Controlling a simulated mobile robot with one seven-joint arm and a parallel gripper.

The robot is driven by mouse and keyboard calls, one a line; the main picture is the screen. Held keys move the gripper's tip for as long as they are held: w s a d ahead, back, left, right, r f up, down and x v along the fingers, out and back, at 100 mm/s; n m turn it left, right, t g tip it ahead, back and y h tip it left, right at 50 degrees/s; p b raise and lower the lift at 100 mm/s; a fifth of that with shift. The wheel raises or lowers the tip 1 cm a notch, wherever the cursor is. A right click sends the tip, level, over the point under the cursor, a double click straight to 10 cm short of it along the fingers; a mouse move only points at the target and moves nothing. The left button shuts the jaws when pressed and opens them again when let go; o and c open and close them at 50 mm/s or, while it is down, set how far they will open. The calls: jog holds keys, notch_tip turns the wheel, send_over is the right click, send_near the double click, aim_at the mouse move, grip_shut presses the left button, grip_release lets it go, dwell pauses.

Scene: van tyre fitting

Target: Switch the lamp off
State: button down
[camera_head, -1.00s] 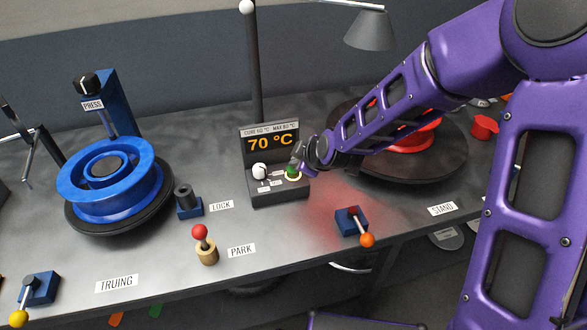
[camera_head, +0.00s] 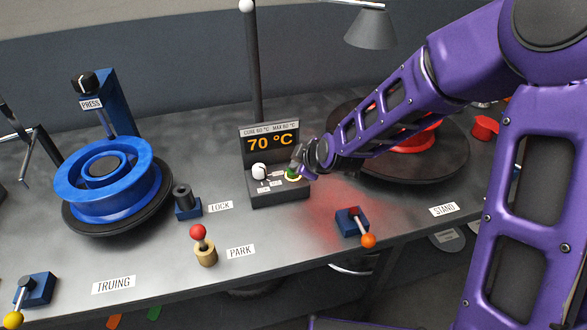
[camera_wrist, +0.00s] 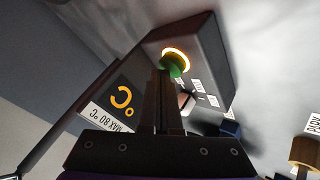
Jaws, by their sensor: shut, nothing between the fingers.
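A dark control box (camera_head: 262,196) stands mid-bench, its display (camera_head: 270,142) reading 70 °C. On its top are a white knob (camera_head: 259,171) and a green button (camera_wrist: 176,68) with a glowing orange ring (camera_wrist: 180,52). The grey lamp shade (camera_head: 370,30) hangs at the upper right, and a red glow (camera_head: 330,205) lies on the bench. My gripper (camera_head: 294,168) is shut and empty at the green button. In the wrist view its fingertips (camera_wrist: 167,76) overlap the near edge of the button; I cannot tell if they press it.
A red-knobbed lever (camera_head: 203,245), an orange-knobbed lever (camera_head: 357,225) and a black-topped lock post (camera_head: 186,201) stand around the box. A dark tyre with a red hub (camera_head: 440,160) lies behind my arm.

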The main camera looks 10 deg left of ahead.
jog(key=shift+f, duration=0.15)
jog(key=shift+r+p, duration=0.45)
jog(key=shift+r, duration=0.4)
jog(key=shift+r, duration=0.1)
notch_tip(320, 180, up, 6)
jog(key=p, duration=0.4)
dwell(0.5)
